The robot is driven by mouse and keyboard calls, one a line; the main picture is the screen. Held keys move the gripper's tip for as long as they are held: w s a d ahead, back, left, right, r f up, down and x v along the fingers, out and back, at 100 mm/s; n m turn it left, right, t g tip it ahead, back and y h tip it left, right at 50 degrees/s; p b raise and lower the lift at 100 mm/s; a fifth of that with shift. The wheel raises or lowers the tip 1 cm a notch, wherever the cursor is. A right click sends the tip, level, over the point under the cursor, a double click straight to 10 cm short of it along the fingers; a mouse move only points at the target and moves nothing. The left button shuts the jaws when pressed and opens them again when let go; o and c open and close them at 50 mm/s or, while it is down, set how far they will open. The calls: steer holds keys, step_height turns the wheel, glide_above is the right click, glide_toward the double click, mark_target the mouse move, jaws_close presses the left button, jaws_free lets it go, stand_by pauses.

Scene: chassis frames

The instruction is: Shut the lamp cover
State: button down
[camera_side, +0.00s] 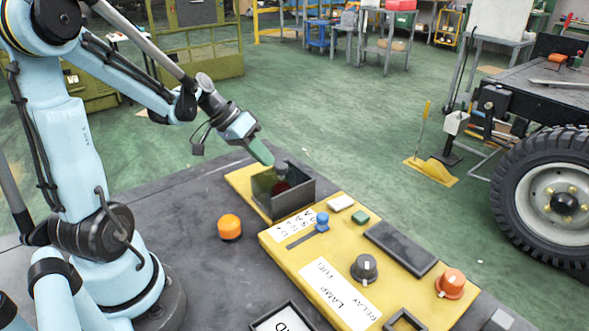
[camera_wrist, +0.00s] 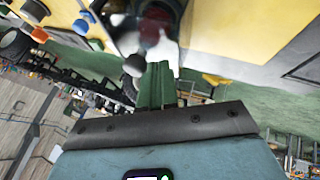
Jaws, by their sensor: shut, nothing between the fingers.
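A dark box (camera_side: 297,199) stands at the far end of the yellow panel, with a dark red lamp (camera_side: 281,187) inside. A smoky see-through panel, seemingly the lamp cover (camera_side: 262,191), shows at its left side; how far it is open I cannot tell. A grey round knob (camera_side: 281,168) shows at the box's top. My gripper (camera_side: 268,160) is shut and empty, its green fingers pointing down close to the knob and the box's far edge. In the wrist view the shut fingers (camera_wrist: 157,72) are beside the grey knob (camera_wrist: 135,65), contact unclear; the red lamp (camera_wrist: 153,28) is blurred.
The yellow panel (camera_side: 285,258) also carries a blue knob (camera_side: 322,222), a dark grey dial (camera_side: 364,268), an orange dial (camera_side: 450,283) and a long black plate (camera_side: 400,248). An orange cylinder (camera_side: 230,228) stands on the grey table left of it. The table around that cylinder is clear.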

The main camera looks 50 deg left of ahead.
steer(key=a+f+v, duration=0.1)
steer(key=a+v, duration=0.1)
steer(key=v, duration=0.9)
steer(key=d+f+y, duration=0.1)
steer(key=d+y, duration=0.1)
steer(key=d, duration=0.7)
steer(key=d+f+m+t+y, duration=0.1)
steer(key=d+f+y, duration=0.1)
steer(key=d, duration=0.7)
steer(key=shift+w+d+f+m, duration=0.25)
steer(key=shift+d+f+m, duration=0.05)
steer(key=shift+d+f, duration=0.1)
steer(key=c, duration=1.8)
jaws_free()
